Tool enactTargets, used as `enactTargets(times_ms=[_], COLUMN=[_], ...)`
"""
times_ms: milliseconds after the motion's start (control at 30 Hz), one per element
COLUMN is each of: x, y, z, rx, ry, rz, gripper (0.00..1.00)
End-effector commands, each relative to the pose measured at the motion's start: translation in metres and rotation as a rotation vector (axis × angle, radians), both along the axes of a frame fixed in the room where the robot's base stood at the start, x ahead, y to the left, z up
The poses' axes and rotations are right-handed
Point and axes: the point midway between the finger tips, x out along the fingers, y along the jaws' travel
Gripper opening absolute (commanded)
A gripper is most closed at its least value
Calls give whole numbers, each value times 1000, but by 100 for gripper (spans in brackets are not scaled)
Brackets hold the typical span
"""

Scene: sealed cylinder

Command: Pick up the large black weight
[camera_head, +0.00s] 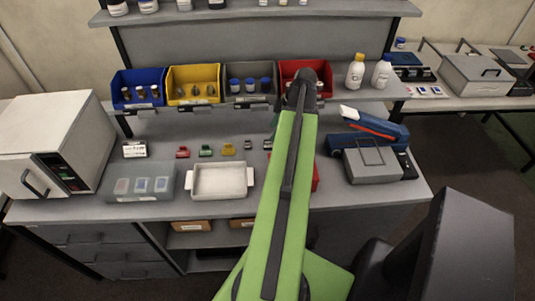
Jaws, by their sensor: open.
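I cannot pick out the large black weight with certainty. Two small dark objects, one at the left (247,145) and one at the right (267,144), stand on the bench left of my arm, too small to identify. My green arm rises through the middle of the view to a dark joint in front of the red bin. My gripper is not visible, and the arm hides part of the bench behind it.
The bench (330,195) holds a white oven-like box (60,140), a clear-lidded grey case (140,183), a white tray (219,181), red, green and yellow small items, and a grey box (372,165) beside a blue device (370,128). Colored bins (195,85) and bottles (355,72) stand on the shelf.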

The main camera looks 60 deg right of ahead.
Motion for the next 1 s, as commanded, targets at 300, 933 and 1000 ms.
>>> enactTargets(times_ms=[300,933,1000], x=[6,18,18], y=[5,18,18], z=[-20,-63,-63], rx=[0,0,0], ry=[0,0,0], rz=[0,1,1], gripper=[58,49,40])
